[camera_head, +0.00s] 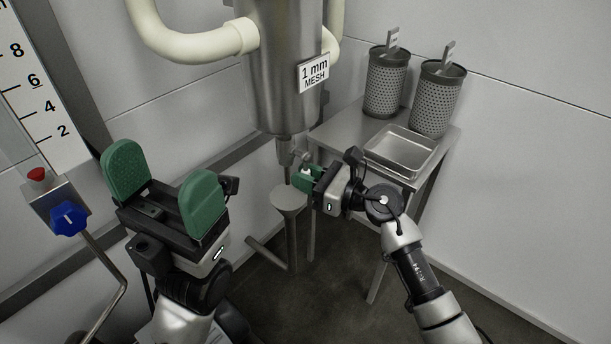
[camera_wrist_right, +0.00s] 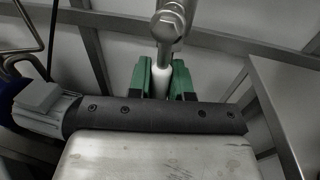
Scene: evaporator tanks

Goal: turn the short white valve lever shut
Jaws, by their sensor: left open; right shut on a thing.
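The short white valve lever (camera_head: 306,172) sticks out at the steel valve (camera_head: 290,151) under the tall steel vessel. My right gripper (camera_head: 304,179) is shut on the lever. In the right wrist view the white lever (camera_wrist_right: 161,82) stands between the green finger pads (camera_wrist_right: 163,80), below the round bolt head of the valve (camera_wrist_right: 171,22). The pads hide part of the lever. My left gripper (camera_head: 165,178) is open and empty at the left, away from the valve, with its two green pads wide apart.
A steel funnel stand (camera_head: 289,198) is under the valve. A steel table (camera_head: 342,133) at the right carries a shallow tray (camera_head: 402,148) and two perforated baskets (camera_head: 386,84). A blue knob (camera_head: 68,218) and a red button (camera_head: 36,175) are at the far left.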

